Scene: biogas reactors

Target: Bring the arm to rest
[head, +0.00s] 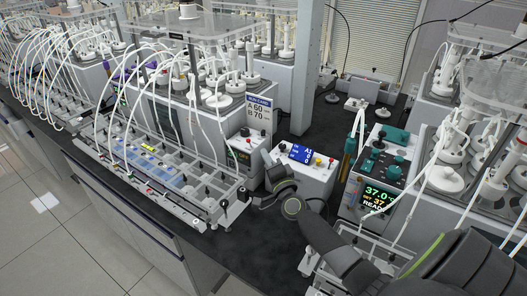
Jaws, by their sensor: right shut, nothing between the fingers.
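My right arm comes in from the lower right and reaches up and left over the dark bench. My right gripper (267,158) is at its end, small in the head view, shut and empty. It is just left of a white control box with a blue display (302,153) and right of a grey unit with a small lit display. I cannot tell whether it touches either. My left gripper and left arm are not in view.
A reactor rack with tubes and a clear tray (160,172) fills the left. A teal-topped unit reading 37.0 (378,196) and more reactors (497,165) stand at right. A grey post (307,70) rises behind. The bench front (235,250) is bare.

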